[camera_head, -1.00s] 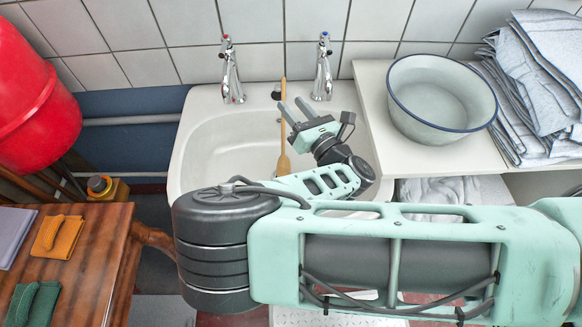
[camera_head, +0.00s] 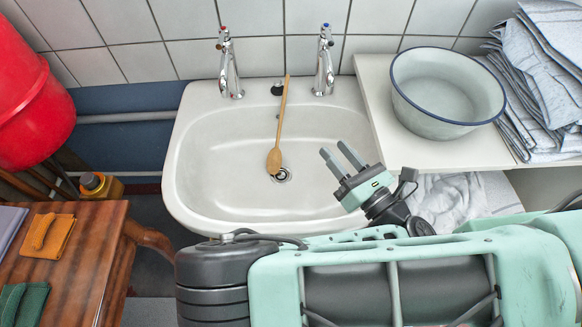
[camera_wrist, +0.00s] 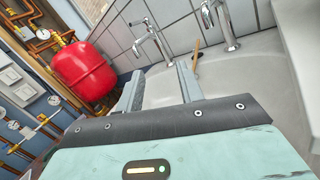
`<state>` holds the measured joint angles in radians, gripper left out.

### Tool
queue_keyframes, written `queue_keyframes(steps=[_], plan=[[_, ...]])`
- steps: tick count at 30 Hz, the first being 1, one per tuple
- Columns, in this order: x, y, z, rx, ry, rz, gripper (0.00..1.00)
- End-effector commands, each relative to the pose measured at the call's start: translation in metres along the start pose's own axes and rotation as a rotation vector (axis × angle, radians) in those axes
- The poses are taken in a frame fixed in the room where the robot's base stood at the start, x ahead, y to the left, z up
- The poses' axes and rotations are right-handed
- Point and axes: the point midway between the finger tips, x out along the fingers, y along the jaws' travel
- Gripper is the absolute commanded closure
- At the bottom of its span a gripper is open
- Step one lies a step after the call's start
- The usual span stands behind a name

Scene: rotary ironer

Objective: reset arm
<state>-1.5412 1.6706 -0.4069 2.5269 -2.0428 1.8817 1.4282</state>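My gripper (camera_head: 337,158) is over the right front part of the white sink (camera_head: 215,180) in the head view. Its two grey fingers are apart with nothing between them. In the wrist view the two fingers of my gripper (camera_wrist: 160,88) also stand apart and empty, pointing toward the taps. My pale green arm folds across the bottom of the head view and hides the floor there.
A wooden spoon (camera_head: 279,130) lies in the sink below two taps (camera_head: 229,65). An enamel basin (camera_head: 440,100) and folded cloths (camera_head: 540,75) are on the counter at right. A wooden table (camera_head: 75,265) and a red tank (camera_head: 30,105) are at left.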

Motion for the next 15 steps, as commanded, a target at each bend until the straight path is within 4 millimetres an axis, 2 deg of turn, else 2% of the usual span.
queue_keyframes(steps=[6, 15], plan=[[-0.016, 0.000, 0.000, -0.001, 0.000, 0.001, 0.63], [-0.017, 0.000, 0.001, -0.001, 0.000, 0.001, 0.63]])
